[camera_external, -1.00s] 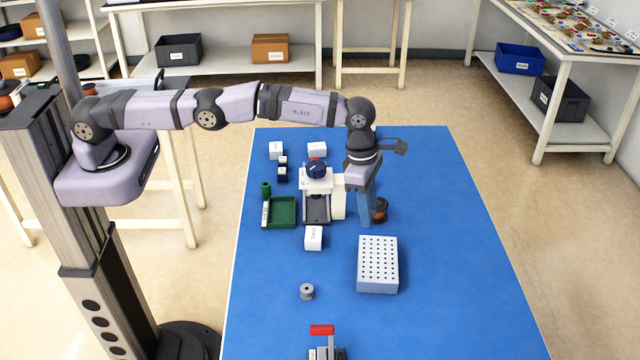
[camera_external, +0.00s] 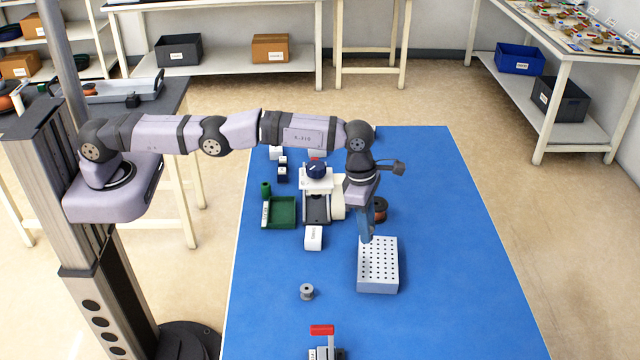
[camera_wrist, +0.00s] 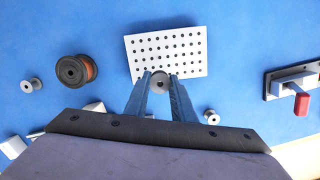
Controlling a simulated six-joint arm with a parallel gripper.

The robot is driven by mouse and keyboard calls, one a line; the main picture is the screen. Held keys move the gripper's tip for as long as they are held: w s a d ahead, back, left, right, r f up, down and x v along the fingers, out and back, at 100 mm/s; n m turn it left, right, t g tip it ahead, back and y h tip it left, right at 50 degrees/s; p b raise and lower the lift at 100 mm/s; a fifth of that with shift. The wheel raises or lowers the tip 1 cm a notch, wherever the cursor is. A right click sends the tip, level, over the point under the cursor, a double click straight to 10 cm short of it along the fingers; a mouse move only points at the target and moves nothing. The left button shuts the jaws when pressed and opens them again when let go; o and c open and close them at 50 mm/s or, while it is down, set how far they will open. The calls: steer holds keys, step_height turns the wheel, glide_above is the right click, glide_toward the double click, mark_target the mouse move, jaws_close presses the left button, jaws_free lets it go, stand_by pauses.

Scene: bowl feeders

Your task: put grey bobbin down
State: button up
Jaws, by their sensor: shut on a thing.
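My gripper (camera_wrist: 160,86) is shut on a grey bobbin (camera_wrist: 160,80), which shows end-on between the fingertips in the wrist view. In the outside view my gripper (camera_external: 366,238) points down by the far left edge of the white perforated block; the held bobbin cannot be made out there. Whether it touches anything is unclear. A second grey bobbin (camera_external: 307,292) stands on the blue mat left of the block, and also shows in the wrist view (camera_wrist: 211,116). Another small grey bobbin (camera_wrist: 31,84) lies at the left of the wrist view.
The perforated block (camera_external: 378,275) has rows of open holes. A large dark spool with copper-coloured winding (camera_external: 380,210) stands behind it. A red-handled clamp (camera_external: 322,332) is at the near edge. A white device (camera_external: 316,182) and green tray (camera_external: 280,213) lie left. The mat's right side is clear.

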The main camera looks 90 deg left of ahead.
mark_target(365, 251)
steer(key=shift+f, duration=2.3)
steer(key=shift+f, duration=0.15)
steer(key=o, duration=1)
steer(key=r, duration=0.4)
steer(key=s+r+b, duration=0.1)
steer(key=r, duration=0.7)
steer(key=shift+s+a+r+b, duration=0.15)
steer(key=shift+s+a+b, duration=0.15)
steer(key=shift+s+a, duration=0.05)
